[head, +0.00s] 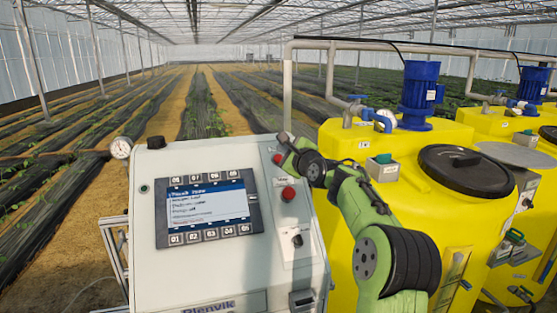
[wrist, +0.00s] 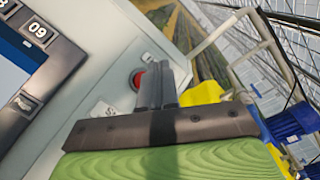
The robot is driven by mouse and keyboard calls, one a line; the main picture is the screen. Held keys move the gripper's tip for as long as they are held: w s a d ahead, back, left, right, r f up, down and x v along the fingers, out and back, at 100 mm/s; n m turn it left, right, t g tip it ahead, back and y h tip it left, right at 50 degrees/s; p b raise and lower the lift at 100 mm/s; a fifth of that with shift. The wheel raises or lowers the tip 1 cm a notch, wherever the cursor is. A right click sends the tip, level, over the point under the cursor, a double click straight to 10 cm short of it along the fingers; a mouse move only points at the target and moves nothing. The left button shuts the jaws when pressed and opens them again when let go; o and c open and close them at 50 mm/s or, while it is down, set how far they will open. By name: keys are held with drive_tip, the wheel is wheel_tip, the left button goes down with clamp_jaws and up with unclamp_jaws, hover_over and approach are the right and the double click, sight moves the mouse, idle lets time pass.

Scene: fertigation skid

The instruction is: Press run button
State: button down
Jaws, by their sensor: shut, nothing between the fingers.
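The grey control cabinet (head: 200,180) stands in front of me with a screen (head: 207,207) and numbered keys. On its right side are an upper red button (head: 278,158) and a lower red button (head: 288,193) with a small label above it. I cannot read which control is the run button. My gripper (head: 284,140) is shut and empty near the cabinet's upper right edge. In the wrist view, the fingers (wrist: 155,75) are together and partly overlap the upper red button (wrist: 137,80). I cannot tell whether they touch it. The lower red button is hidden there.
Yellow tanks (head: 350,145) with blue motors (head: 420,88) and pipes stand close on the right. A dark knob (head: 297,240) sits low on the cabinet. A gauge (head: 121,147) is at its left. Crop rows lie behind.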

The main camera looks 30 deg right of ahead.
drive_tip(key=shift+w+d+f, duration=0.25)
drive_tip(key=shift+w+f, duration=0.85)
drive_tip(key=shift+f, duration=0.1)
idle(1.1)
drive_tip(key=shift+w+d+f+p, duration=0.1)
drive_tip(key=shift+w+f+p, duration=0.15)
drive_tip(key=shift+f+p, duration=0.05)
drive_tip(key=shift+w+f, duration=0.2)
drive_tip(key=shift+f, duration=0.1)
idle(0.8)
drive_tip(key=shift+s+r, duration=0.5)
drive_tip(key=shift+r, duration=0.1)
drive_tip(key=s+r, duration=0.1)
drive_tip(key=r, duration=0.1)
drive_tip(key=s+a+r, duration=0.1)
drive_tip(key=s, duration=0.1)
drive_tip(key=shift+s+r, duration=0.1)
drive_tip(key=shift+r, duration=0.25)
